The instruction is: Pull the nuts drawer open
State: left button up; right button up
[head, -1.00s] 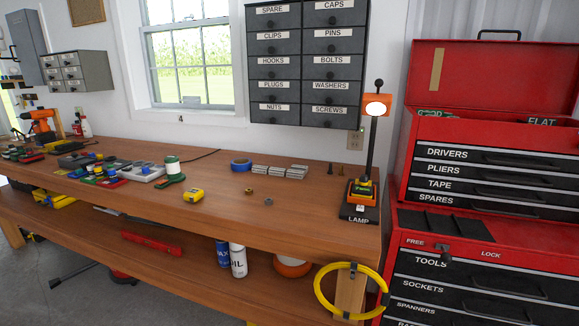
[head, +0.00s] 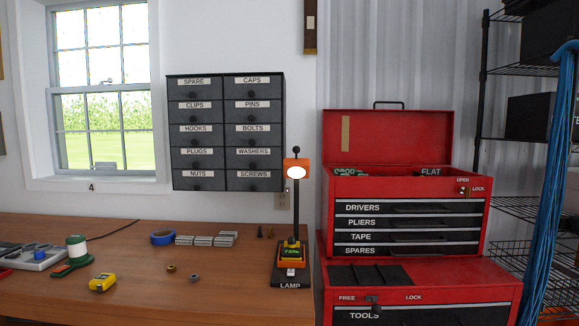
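The nuts drawer (head: 197,184) is the bottom-left drawer of the dark grey wall cabinet (head: 226,76). Its label reads NUTS, and a small dark knob sits on its front. It looks shut, flush with the drawers around it. The cabinet hangs on the white wall above the wooden workbench, right of the window. Neither of my grippers shows in the head view.
The workbench (head: 140,292) lies below the cabinet. On it stand a lit lamp (head: 293,235), a blue tape roll (head: 163,238), grey blocks (head: 207,240) and a yellow tape measure (head: 102,282). A red tool chest (head: 420,275) stands at the right.

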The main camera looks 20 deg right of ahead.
aim_at(183, 179)
jog(key=i+j+z, duration=0.1)
jog(key=z, duration=0.3)
jog(key=j+z, duration=0.4)
jog(key=i+j+z, duration=0.15)
jog(key=z, duration=0.25)
jog(key=j+z, duration=0.2)
jog(key=z, duration=0.2)
